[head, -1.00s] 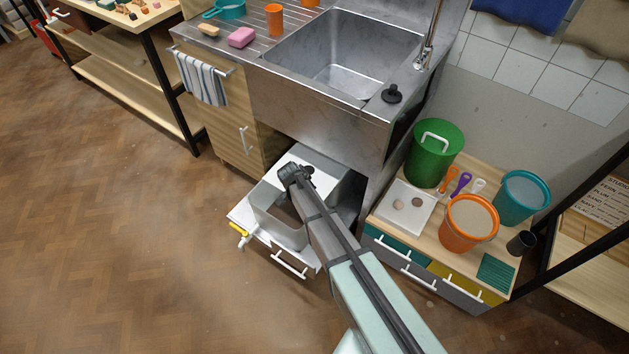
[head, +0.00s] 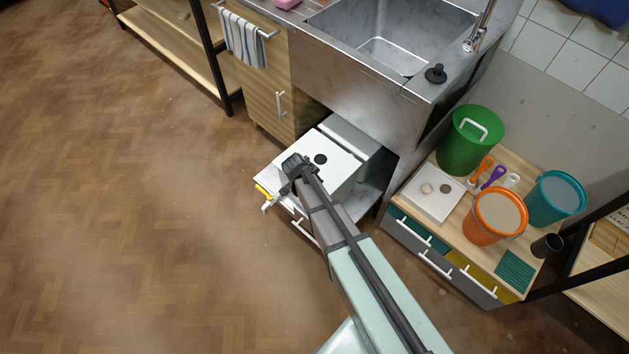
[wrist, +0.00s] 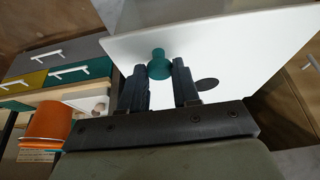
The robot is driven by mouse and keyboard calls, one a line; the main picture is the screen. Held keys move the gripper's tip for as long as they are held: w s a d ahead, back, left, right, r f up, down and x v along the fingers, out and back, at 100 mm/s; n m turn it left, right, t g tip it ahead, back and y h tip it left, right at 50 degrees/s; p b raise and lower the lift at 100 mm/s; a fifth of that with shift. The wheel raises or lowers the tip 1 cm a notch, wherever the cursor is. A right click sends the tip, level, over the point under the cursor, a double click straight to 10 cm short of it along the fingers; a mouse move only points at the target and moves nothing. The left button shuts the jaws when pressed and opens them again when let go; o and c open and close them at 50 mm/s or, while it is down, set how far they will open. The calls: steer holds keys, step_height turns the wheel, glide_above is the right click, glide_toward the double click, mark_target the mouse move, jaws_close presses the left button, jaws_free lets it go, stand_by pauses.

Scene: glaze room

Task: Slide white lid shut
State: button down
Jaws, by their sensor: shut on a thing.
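The white lid (head: 335,170) is a flat panel with a dark round spot on it. It lies over the light bin in the pull-out under the sink, and no open gap shows at its front end, though my arm hides part of it. In the wrist view, the lid (wrist: 235,50) carries a teal knob (wrist: 158,64). My gripper (wrist: 159,82) is shut on the knob, one dark finger on each side. In the head view, my gripper (head: 294,166) is at the lid's front end and hides the knob.
The pull-out (head: 375,190) stands out below the steel sink (head: 350,75). A yellow-handled tool (head: 263,191) is at its front left corner. To the right, a low cabinet holds a green bin (head: 470,142), an orange bucket (head: 495,218) and a teal bucket (head: 556,198). The left floor is clear.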

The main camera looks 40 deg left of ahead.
steer(key=c, duration=0.8)
jaws_free()
steer(key=shift+s, duration=0.2)
steer(key=v, duration=1.4)
steer(key=shift+w, duration=0.1)
